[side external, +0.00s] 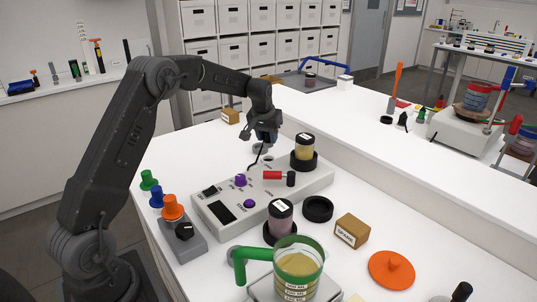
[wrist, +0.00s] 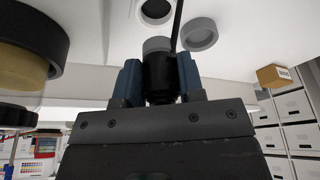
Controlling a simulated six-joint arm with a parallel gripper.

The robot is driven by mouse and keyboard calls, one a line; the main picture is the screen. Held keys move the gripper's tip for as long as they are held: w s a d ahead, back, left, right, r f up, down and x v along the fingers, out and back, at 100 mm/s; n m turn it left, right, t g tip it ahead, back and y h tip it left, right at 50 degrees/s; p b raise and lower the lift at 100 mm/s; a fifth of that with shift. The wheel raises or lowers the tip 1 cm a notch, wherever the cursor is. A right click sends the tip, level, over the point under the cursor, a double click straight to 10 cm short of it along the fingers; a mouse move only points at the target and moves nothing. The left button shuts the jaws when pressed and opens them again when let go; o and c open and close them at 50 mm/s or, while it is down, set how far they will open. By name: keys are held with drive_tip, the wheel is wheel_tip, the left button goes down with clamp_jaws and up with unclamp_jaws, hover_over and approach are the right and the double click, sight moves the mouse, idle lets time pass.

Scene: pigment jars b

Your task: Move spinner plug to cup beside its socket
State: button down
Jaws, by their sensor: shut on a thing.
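My gripper (side external: 266,137) is over the far end of the pale console (side external: 312,184) in the side view. In the wrist view its two blue fingers (wrist: 159,80) are shut on the black spinner plug (wrist: 160,71), which has a grey end. A thin black cable (side external: 254,160) runs from the plug down to the console. A dark round socket (wrist: 155,9) with a pale rim and a grey round cup (wrist: 200,35) beside it lie just beyond the plug in the wrist view. The plug looks apart from both; its exact height is unclear.
A jar with yellow contents (side external: 305,147) in a black ring stands close to my gripper, and it looms at left in the wrist view (wrist: 22,62). A red-handled piece (side external: 273,175), a purple knob (side external: 240,180) and a dark jar (side external: 281,217) are nearer the front.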

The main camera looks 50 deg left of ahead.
drive_tip(key=w+a+r, duration=0.2)
drive_tip(key=a, duration=0.6)
drive_tip(key=shift+w+r, duration=0.25)
drive_tip(key=shift+f, duration=0.1)
drive_tip(key=shift+f, duration=2.8)
drive_tip(key=shift+f, duration=1.35)
drive_tip(key=c, duration=0.6)
unclamp_jaws()
drive_tip(key=shift+c, duration=0.2)
drive_tip(key=shift+r, duration=0.1)
drive_tip(key=v, duration=1.3)
drive_tip(key=shift+d+r, duration=0.15)
drive_tip(key=shift+r, duration=0.15)
